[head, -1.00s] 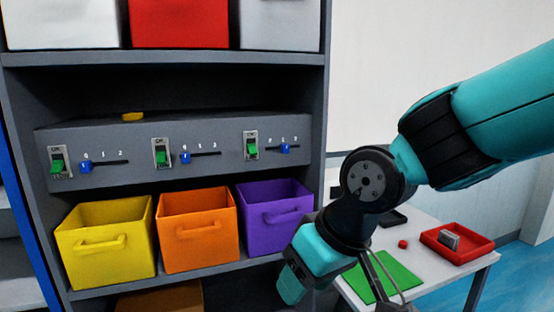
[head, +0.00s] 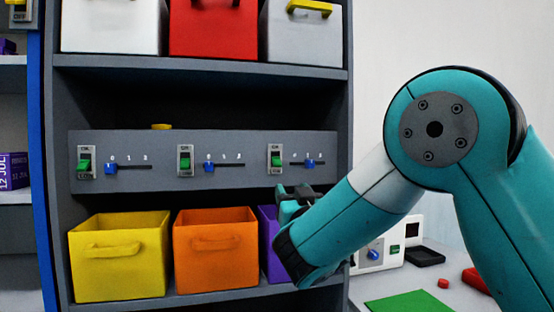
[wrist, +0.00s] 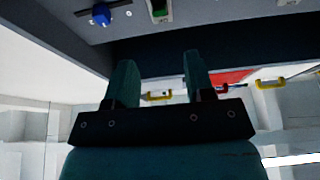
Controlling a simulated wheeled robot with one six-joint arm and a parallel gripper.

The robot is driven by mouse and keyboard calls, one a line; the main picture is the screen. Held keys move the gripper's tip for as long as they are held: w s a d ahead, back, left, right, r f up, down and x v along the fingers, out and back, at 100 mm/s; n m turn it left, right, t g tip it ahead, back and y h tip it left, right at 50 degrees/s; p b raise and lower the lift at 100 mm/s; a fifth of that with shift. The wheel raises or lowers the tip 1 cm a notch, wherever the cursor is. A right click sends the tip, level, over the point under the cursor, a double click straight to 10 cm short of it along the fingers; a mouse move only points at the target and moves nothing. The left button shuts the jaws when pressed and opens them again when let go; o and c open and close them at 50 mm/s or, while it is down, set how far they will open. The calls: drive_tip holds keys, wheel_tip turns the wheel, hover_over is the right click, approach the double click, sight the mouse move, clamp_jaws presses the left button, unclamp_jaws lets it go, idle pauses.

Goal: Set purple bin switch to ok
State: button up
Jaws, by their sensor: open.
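The purple bin (head: 268,235) sits on the lower shelf at right, mostly hidden behind my arm. Above it on the grey panel is a switch with a green rocker (head: 276,160) in a pale plate; its labels are too small to read surely. A blue slider knob (head: 309,162) on a numbered scale is to its right. My gripper (head: 298,190) is just below this switch, open and empty. In the wrist view, which looks upside down, the fingers (wrist: 159,75) are apart, with the green switch (wrist: 160,8) and blue knob (wrist: 101,14) at the top edge.
Two more switches, a left one (head: 85,163) and a middle one (head: 184,160), sit above the yellow bin (head: 118,256) and orange bin (head: 215,248). White, red and grey bins stand on the upper shelf. A table with a green mat (head: 405,303) is at lower right.

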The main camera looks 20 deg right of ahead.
sight(278, 165)
drive_tip(key=p+x, duration=1)
drive_tip(key=x, duration=0.3)
drive_tip(key=shift+w+r, duration=0.1)
drive_tip(key=shift+r, duration=0.05)
drive_tip(key=shift+w+p, duration=0.3)
drive_tip(key=shift+w, duration=0.1)
clamp_jaws()
